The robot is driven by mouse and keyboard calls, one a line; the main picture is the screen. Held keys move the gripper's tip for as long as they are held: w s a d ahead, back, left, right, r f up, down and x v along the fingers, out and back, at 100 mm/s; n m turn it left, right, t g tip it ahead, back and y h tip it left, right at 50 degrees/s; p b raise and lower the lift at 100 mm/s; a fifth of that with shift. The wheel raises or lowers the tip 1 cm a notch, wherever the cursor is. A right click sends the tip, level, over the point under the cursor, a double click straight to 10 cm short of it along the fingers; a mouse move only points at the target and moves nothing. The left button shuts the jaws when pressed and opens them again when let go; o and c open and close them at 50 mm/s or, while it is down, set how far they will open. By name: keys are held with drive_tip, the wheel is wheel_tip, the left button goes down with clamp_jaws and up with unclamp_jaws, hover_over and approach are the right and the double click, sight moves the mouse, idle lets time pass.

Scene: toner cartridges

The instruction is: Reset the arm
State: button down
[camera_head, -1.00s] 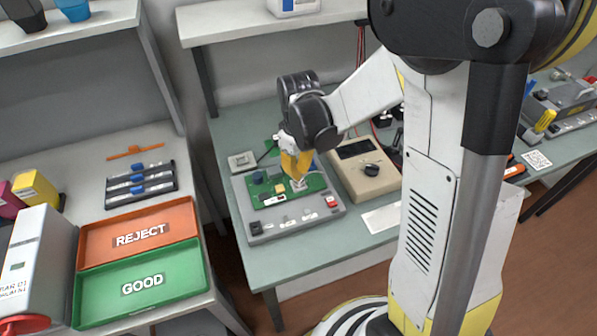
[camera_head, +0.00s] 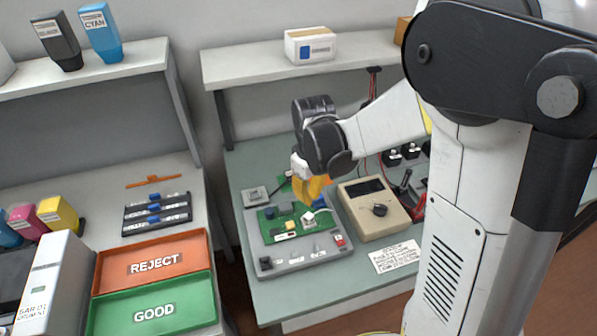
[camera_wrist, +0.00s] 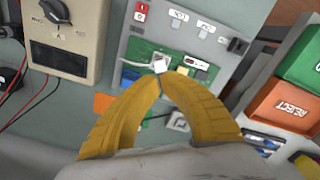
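My gripper (camera_head: 312,202) hangs over the green circuit board (camera_head: 284,222) on the grey test fixture (camera_head: 345,252), fingers pointing down. In the wrist view its two yellow fingers (camera_wrist: 160,80) curve together and meet at the tips, with nothing visible between them. A white plug (camera_wrist: 160,65) with a white cable lies just beyond the tips, over the board. I cannot tell whether the tips touch it. The arm reaches in from the right, bent at its joints.
A beige meter (camera_head: 372,208) stands close on the fixture's right. A shelf (camera_head: 260,66) with a white box (camera_head: 310,45) is above and behind. The REJECT tray (camera_head: 190,246) and GOOD tray (camera_head: 190,306) lie on the left bench. A paper label (camera_head: 396,257) lies at the bench front.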

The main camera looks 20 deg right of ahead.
drive_tip(key=shift+s+r, duration=0.15)
drive_tip(key=shift+r, duration=0.25)
drive_tip(key=s+r+m+t+b, duration=0.4)
drive_tip(key=s+r+m+t, duration=0.2)
drive_tip(key=s+r, duration=0.3)
drive_tip(key=shift+s+r+t, duration=0.2)
drive_tip(key=shift+s+t, duration=0.4)
drive_tip(key=shift+s, duration=1.1)
